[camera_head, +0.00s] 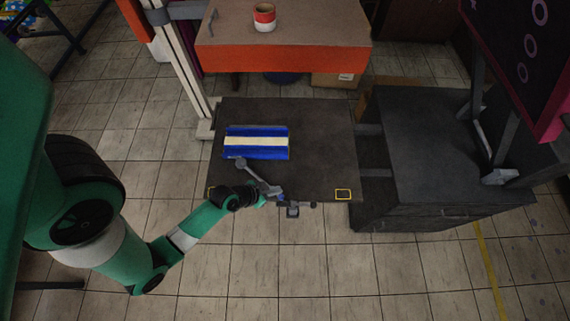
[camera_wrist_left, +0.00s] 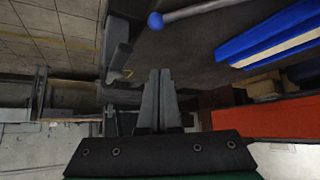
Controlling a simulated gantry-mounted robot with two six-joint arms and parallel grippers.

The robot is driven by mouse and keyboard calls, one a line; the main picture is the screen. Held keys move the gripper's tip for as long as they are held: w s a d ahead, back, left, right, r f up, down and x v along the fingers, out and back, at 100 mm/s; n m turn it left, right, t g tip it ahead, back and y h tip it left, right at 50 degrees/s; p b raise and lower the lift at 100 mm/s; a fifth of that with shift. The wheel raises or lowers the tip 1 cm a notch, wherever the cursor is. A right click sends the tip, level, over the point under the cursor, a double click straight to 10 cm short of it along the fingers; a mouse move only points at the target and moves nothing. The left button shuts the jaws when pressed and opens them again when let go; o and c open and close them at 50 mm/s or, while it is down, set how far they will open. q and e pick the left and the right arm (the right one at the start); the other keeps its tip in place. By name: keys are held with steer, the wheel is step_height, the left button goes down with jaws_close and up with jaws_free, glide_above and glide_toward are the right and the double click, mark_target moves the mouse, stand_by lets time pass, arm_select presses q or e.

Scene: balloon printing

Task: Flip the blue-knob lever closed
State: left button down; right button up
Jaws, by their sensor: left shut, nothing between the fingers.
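The lever (camera_head: 255,175) is a thin grey rod lying slantwise over the front left of the dark table. Its blue knob (camera_wrist_left: 155,20) shows at the top of the left wrist view, with the rod (camera_wrist_left: 200,10) running right from it. In the head view the knob end is small and partly crowded by my gripper. My left gripper (camera_wrist_left: 161,72) is shut and empty, its two grey fingers together. In the head view my left gripper (camera_head: 271,192) is at the table's front edge, close to the knob end. Touching cannot be told in the head view; a gap shows in the wrist view.
A blue-and-white striped block (camera_head: 256,143) lies on the dark table (camera_head: 325,150) behind the lever. A grey cabinet (camera_head: 430,150) stands at the right. An orange-fronted bench (camera_head: 285,58) with a red-and-white roll (camera_head: 264,17) stands behind. The table's right half is mostly clear.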

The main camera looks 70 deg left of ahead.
arm_select(q)
steer(key=shift+w, duration=0.1)
steer(key=b+x, duration=0.3)
steer(key=x, duration=0.7)
steer(key=shift+f, duration=0.2)
steer(key=s, duration=0.1)
steer(key=s+d, duration=0.1)
steer(key=s, duration=0.1)
steer(key=shift+s+f, duration=0.2)
steer(key=shift+s+d, duration=0.1)
steer(key=shift+s, duration=0.1)
